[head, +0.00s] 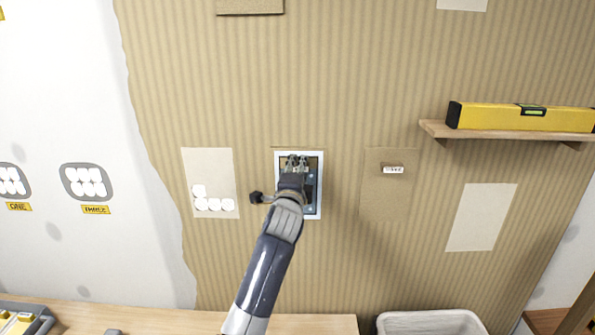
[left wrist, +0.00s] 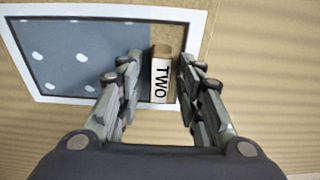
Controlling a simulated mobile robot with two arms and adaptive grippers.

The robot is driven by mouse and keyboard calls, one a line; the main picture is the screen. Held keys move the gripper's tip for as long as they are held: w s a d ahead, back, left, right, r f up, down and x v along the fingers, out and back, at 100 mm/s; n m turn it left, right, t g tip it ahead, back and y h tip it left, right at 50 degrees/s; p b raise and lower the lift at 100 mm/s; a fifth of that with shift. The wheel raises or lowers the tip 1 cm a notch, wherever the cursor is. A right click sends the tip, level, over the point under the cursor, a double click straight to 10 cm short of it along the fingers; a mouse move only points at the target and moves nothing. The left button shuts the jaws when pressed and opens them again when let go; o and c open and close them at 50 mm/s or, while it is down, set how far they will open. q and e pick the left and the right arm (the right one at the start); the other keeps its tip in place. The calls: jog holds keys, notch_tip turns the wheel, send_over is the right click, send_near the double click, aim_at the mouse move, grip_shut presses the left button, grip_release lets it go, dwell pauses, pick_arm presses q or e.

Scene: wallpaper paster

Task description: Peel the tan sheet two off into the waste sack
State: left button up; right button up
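A brown tab labelled TWO (left wrist: 162,78) stands out at one side of a white-framed panel (left wrist: 192,14) in the left wrist view. The panel's inside is mostly grey-blue with white dots, with a tan strip by the tab. The same white-framed panel (head: 318,205) is on the wall in the head view, partly hidden by my arm. My left gripper (left wrist: 158,90) is open, with the tab between its fingers and gaps visible on both sides; it also shows in the head view (head: 297,160). My right gripper is out of view. A white-rimmed container (head: 430,316), possibly the waste sack, is at the bottom right.
A tan sheet (head: 388,208) with a small tag hangs right of the panel. A pale patch with white dots (head: 208,172) hangs left. A shelf (head: 490,135) holds a yellow level (head: 490,117). A wooden ledge (head: 150,318) runs along the bottom.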

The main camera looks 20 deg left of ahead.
pick_arm(q)
grip_shut()
jog(key=shift+s, duration=0.15)
jog(key=shift+s+d+p, duration=0.3)
jog(key=shift+s+p, duration=0.4)
jog(key=shift+s, duration=0.2)
jog(key=shift+s, duration=0.15)
jog(key=shift+s+d+p, duration=0.2)
jog(key=shift+s+p, duration=0.15)
jog(key=shift+s, duration=0.25)
jog(key=shift+s+d+p, duration=0.2)
jog(key=shift+s+p, duration=0.15)
jog(key=shift+s, duration=0.2)
jog(key=shift+s, duration=0.1)
